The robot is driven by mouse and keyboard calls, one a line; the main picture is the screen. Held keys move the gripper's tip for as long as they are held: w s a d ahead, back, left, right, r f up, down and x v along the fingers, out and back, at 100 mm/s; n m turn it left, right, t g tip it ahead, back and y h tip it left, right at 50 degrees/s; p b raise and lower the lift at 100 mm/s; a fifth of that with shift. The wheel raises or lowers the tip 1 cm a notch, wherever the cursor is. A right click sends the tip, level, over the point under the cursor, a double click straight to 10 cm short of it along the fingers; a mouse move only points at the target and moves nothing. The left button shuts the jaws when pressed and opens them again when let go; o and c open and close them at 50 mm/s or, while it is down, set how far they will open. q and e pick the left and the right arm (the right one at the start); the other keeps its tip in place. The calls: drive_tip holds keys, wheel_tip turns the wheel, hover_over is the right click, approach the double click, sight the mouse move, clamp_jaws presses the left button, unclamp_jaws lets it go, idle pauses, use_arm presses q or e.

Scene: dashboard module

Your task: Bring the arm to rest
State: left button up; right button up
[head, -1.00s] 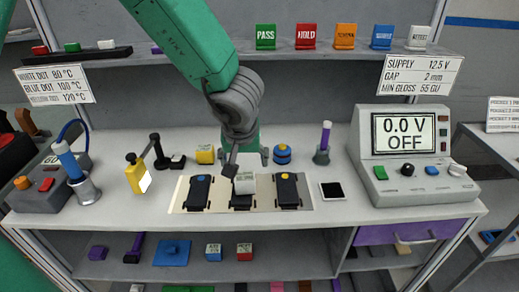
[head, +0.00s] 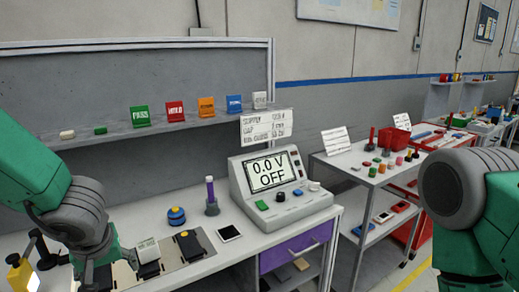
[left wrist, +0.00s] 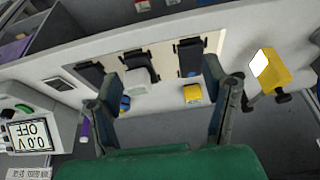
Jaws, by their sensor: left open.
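My left arm comes in from the left in the head view, with its gripper (head: 94,268) low over the left part of the bench, beside the pale board (head: 196,262). In the left wrist view the two fingers of this gripper (left wrist: 163,72) stand wide apart with nothing between them gripped. Beyond them lie the board (left wrist: 215,42), its black modules (left wrist: 190,57) and a white block (left wrist: 137,80). Part of my right arm (head: 470,195) shows at the right edge of the head view; its gripper is outside the picture.
A power supply (head: 320,203) reading 0.0 V OFF stands on the bench (head: 262,238). A yellow cube (left wrist: 192,93) lies near the fingers. A cart (head: 350,173) stands further right.

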use_arm(q)
drive_tip(key=s+a+f+m+b, duration=0.1)
drive_tip(key=s+f+b, duration=0.1)
drive_tip(key=s+f, duration=0.35)
drive_tip(key=s+a+f+m+y+b, duration=0.1)
drive_tip(key=s+f+m, duration=0.1)
drive_tip(key=f, duration=0.7)
drive_tip(key=s+a+f+m+b, duration=0.1)
drive_tip(key=s+f+b, duration=0.1)
drive_tip(key=s+f, duration=0.35)
drive_tip(key=s+d+f+m+g+h+b, duration=0.2)
drive_tip(key=s+d+f+g+h, duration=0.1)
drive_tip(key=s+f, duration=0.9)
drive_tip(key=shift+s+d+f+m+b, duration=0.4)
drive_tip(key=shift+s+d, duration=0.1)
drive_tip(key=shift+s, duration=0.55)
use_arm(e)
wheel_tip(320, 180, down, 8)
drive_tip(key=shift+s+r, duration=0.2)
drive_tip(key=shift+s, duration=0.15)
